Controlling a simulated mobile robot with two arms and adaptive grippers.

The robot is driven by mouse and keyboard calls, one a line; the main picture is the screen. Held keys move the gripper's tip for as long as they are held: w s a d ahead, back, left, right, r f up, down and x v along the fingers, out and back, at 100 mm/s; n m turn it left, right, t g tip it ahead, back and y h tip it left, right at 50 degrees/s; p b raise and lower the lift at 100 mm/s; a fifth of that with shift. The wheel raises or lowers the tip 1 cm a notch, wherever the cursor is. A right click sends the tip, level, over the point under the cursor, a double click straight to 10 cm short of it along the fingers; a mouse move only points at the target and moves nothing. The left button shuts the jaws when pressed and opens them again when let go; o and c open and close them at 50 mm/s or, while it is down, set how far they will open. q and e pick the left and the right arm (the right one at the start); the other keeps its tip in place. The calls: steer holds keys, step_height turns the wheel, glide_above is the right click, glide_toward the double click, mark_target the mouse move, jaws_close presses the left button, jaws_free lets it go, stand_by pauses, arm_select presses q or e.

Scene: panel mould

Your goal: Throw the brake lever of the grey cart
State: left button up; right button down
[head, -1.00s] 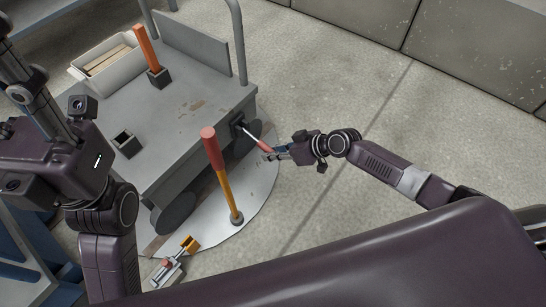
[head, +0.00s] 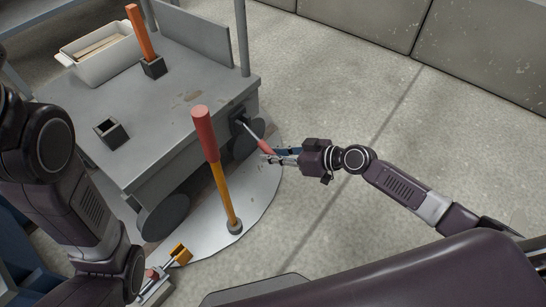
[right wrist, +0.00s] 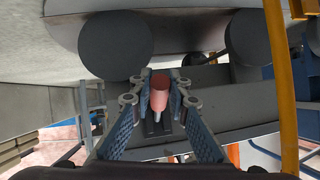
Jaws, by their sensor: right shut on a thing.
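The grey cart (head: 200,112) stands at the upper left of the head view. Its brake lever (head: 253,137), a thin rod with a red grip, sticks out of the cart's end and slants down to the right. My right gripper (head: 271,157) is shut on the red grip at the lever's outer end. In the right wrist view, the red grip (right wrist: 160,93) sits between the two blue-grey finger pads of the right gripper (right wrist: 161,105). Part of my left arm shows at the left edge of the head view, but its gripper is out of frame.
A yellow post with a red top (head: 218,170) stands in front of the cart on a pale round plate (head: 262,192). A toggle clamp (head: 165,272) lies low left, partly hidden. On the cart are an orange handle (head: 141,33), a white bin (head: 101,65) and an empty socket (head: 112,132). Floor at right is clear.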

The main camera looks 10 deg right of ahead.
stand_by(0.4)
steer(key=c, duration=1.8)
jaws_free()
steer(key=shift+v, duration=5.95)
